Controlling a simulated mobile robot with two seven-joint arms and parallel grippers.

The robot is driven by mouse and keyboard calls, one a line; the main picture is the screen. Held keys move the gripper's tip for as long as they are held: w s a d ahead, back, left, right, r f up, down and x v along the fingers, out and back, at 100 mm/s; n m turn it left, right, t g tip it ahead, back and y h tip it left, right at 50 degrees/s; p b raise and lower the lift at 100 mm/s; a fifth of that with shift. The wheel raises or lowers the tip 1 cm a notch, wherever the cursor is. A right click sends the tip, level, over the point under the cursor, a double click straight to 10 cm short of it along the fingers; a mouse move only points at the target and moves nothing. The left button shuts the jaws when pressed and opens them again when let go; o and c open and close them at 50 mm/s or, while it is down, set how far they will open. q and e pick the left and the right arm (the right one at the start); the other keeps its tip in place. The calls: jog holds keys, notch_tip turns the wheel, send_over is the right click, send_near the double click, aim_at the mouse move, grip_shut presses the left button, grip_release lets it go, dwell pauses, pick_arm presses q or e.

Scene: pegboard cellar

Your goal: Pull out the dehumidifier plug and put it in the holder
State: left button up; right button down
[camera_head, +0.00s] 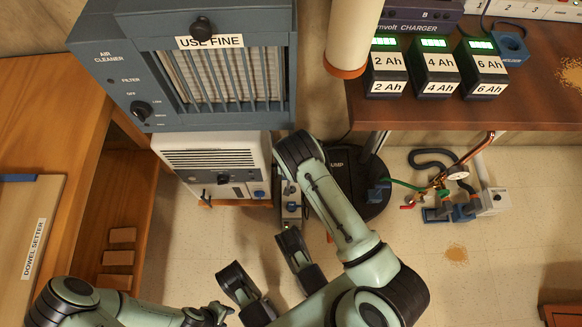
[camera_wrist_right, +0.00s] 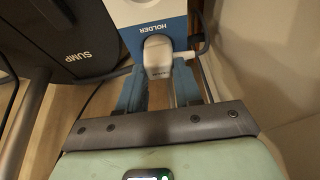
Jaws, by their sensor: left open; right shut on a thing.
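In the right wrist view, the holder (camera_wrist_right: 151,29) is a white and blue box with its name on it. A pale grey plug (camera_wrist_right: 157,52) is at the holder's face, between the blue finger pads of my right gripper (camera_wrist_right: 158,84), which is shut on it. I cannot tell how deeply it is seated. The white dehumidifier (camera_head: 212,157) stands below the air cleaner in the head view. A grey box with sockets (camera_head: 291,206) is beside it.
The black sump (camera_wrist_right: 88,36) stands close beside the holder, with a cable (camera_wrist_right: 202,42) on the other side. The blue air cleaner (camera_head: 130,70) and a brown bench (camera_head: 400,112) with chargers overhang the area. Open floor (camera_head: 400,225) lies right of my arm.

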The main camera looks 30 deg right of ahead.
jog(key=shift+f, duration=0.3)
dwell(0.4)
jog(key=shift+r, duration=0.1)
dwell(0.6)
jog(key=shift+c, duration=1)
grip_release()
jog(key=shift+r+p, duration=2.5)
jog(key=shift+r, duration=1.05)
